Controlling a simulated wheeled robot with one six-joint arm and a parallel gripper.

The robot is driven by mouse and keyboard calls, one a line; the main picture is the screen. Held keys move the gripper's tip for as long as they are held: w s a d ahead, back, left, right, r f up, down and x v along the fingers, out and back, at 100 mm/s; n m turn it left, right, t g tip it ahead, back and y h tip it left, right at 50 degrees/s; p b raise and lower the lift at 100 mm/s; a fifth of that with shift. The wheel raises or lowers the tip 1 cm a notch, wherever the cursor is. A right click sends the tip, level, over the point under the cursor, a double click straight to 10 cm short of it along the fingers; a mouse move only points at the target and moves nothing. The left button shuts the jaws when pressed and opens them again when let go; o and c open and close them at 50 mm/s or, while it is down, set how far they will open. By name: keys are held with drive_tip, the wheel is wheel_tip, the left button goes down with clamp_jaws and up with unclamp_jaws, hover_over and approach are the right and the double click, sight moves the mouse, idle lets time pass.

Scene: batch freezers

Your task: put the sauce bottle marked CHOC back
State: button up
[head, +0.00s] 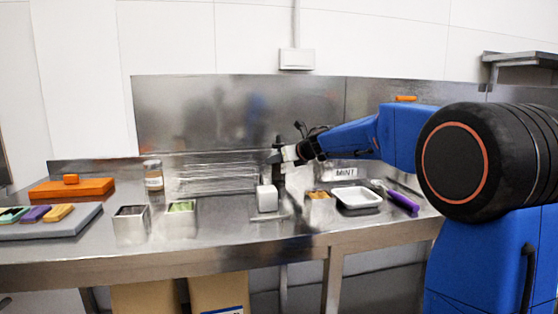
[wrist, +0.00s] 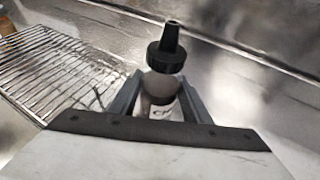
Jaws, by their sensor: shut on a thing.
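The sauce bottle (wrist: 162,84) stands upright between the fingers of my gripper (wrist: 158,102) in the wrist view. It has a black nozzle cap and a pale label whose visible part begins with a C; the rest is hidden by my gripper. In the head view my gripper (head: 287,155) is shut on the bottle near the back of the steel counter, with the black cap (head: 279,142) showing above it. I cannot tell whether the bottle's base touches the counter.
A wire rack (wrist: 50,68) lies left of the bottle. A MINT label (head: 344,172) is to the right, behind a white tray (head: 357,199). A white block (head: 267,197) and steel tubs (head: 131,225) stand in front. A jar (head: 153,176) is farther left.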

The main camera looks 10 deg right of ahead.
drive_tip(key=o, duration=1.1)
drive_tip(key=shift+c, duration=0.2)
drive_tip(key=shift+s+r, duration=0.1)
drive_tip(key=shift+r, duration=0.05)
drive_tip(key=v, duration=1.1)
drive_tip(key=shift+s+r, duration=0.25)
drive_tip(key=shift+s, duration=0.1)
drive_tip(key=shift+d, duration=0.15)
